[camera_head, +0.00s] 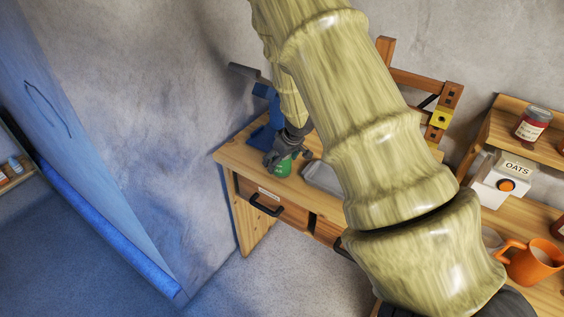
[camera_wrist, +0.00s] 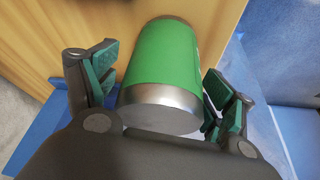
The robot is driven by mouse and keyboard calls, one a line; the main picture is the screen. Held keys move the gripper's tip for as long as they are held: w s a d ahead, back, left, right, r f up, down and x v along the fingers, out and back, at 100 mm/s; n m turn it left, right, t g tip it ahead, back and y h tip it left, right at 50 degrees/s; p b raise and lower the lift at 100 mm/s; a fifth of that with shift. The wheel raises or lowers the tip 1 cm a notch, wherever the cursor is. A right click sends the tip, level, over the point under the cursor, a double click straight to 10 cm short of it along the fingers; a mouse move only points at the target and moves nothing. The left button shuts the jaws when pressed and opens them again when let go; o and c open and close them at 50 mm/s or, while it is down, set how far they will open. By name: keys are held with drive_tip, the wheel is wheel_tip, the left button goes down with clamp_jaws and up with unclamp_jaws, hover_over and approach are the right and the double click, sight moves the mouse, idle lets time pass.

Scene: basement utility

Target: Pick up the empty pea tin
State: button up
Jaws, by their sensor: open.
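A green tin (camera_head: 283,168) with bare metal ends stands on the wooden workbench (camera_head: 232,156), near its left end. In the wrist view the tin (camera_wrist: 163,62) shows large, with its silver end towards me. My gripper (camera_head: 284,158) is at the tin in the head view. In the wrist view the open fingers of my gripper (camera_wrist: 164,98) stand on both sides of the tin, with a small gap visible on the left. I cannot tell whether the right finger touches it.
A blue object (camera_head: 267,115) stands behind the gripper on the bench. A grey tray (camera_head: 323,180) lies to the tin's right. My arm hides the bench's middle.

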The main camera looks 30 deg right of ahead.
drive_tip(key=shift+c, duration=0.2)
drive_tip(key=c, duration=1.1)
